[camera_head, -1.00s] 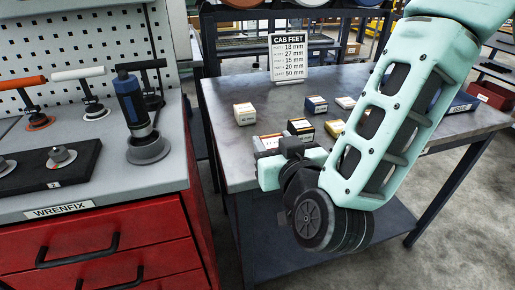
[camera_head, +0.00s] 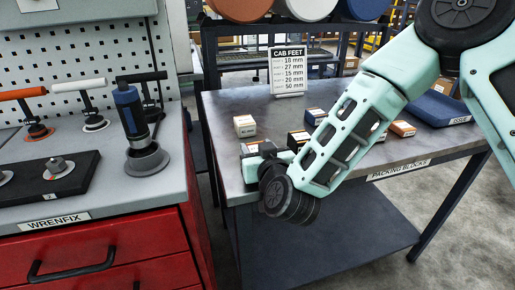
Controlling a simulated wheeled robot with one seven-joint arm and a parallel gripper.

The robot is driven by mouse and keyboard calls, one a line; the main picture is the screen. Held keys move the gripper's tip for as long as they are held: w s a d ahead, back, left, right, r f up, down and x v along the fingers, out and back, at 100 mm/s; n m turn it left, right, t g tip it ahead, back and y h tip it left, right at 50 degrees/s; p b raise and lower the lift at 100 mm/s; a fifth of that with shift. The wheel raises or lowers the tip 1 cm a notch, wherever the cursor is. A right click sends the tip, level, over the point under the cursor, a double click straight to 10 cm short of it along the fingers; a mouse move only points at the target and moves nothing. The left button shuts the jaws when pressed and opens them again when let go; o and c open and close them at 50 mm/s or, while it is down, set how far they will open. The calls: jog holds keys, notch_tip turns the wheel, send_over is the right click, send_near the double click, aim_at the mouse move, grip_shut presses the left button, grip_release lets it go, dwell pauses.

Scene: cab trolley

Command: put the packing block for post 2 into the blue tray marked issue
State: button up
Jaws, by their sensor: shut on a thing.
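The packing blocks are small labelled boxes on the grey bench top. A pale block (camera_head: 244,126) stands at the left, a dark and orange one (camera_head: 297,138) near the middle, and a blue one (camera_head: 315,116) behind it. My gripper (camera_head: 262,152) is low at the bench's front left, shut on a small block (camera_head: 250,147). The gripper partly hides this block and I cannot read its number now. Whether it touches the bench is unclear. The blue tray marked ISSUE (camera_head: 463,119) is at the bench's right, partly behind my arm. The CAB FEET sign (camera_head: 288,70) lists 27 mm second.
An orange and white block (camera_head: 402,128) is right of my forearm, which hides part of the bench. A red WRENFIX cabinet (camera_head: 100,262) with upright tools (camera_head: 137,130) stands close on the left. The bench's front edge carries a PACKING BLOCKS label (camera_head: 399,169).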

jog(key=shift+f, duration=0.15)
jog(key=o, duration=1)
jog(key=shift+f, duration=0.1)
jog(key=r+p+v, duration=0.1)
jog(key=p+v, duration=0.2)
jog(key=v, duration=1)
jog(key=shift+p, duration=0.4)
jog(key=shift+d+p, duration=0.15)
jog(key=shift+p, duration=1)
